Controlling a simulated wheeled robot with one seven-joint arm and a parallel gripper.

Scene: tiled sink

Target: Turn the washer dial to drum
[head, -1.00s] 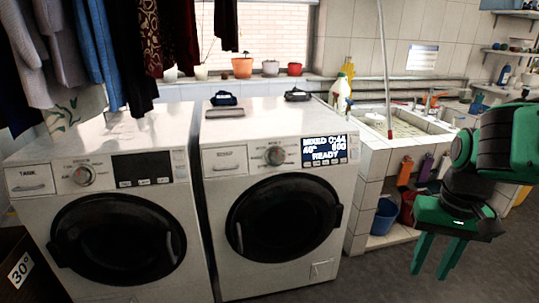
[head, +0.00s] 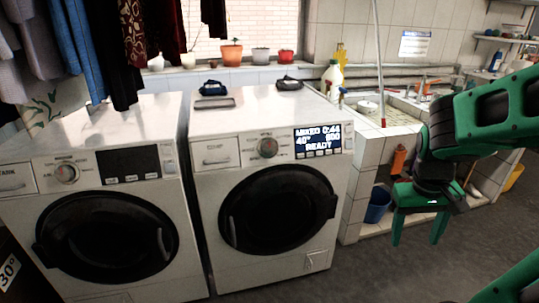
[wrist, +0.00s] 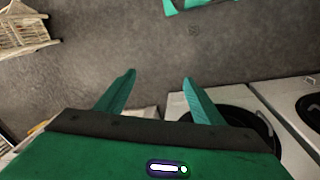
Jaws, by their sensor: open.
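Two white front-loading washers stand side by side in the head view. The right washer (head: 215,185) has a lit display (head: 317,142) reading MIXED 0:44, 40°, 800 and READY. Its round silver dial (head: 267,147) is left of that display. The left washer (head: 190,265) has its own dial (head: 66,173) and a dark display (head: 129,166). My gripper (head: 417,240) is open and empty, pointing down well to the right of both washers, touching nothing. In the wrist view my gripper (wrist: 158,77) has its fingers apart over grey floor, with a washer door (wrist: 237,118) to the right.
A tiled sink (head: 400,118) stands right of the washers, with a blue bucket (head: 378,205) below. Clothes (head: 65,50) hang above the left washer. A dark tray (head: 215,104) lies on the right washer. The floor (head: 390,278) before the washers looks clear.

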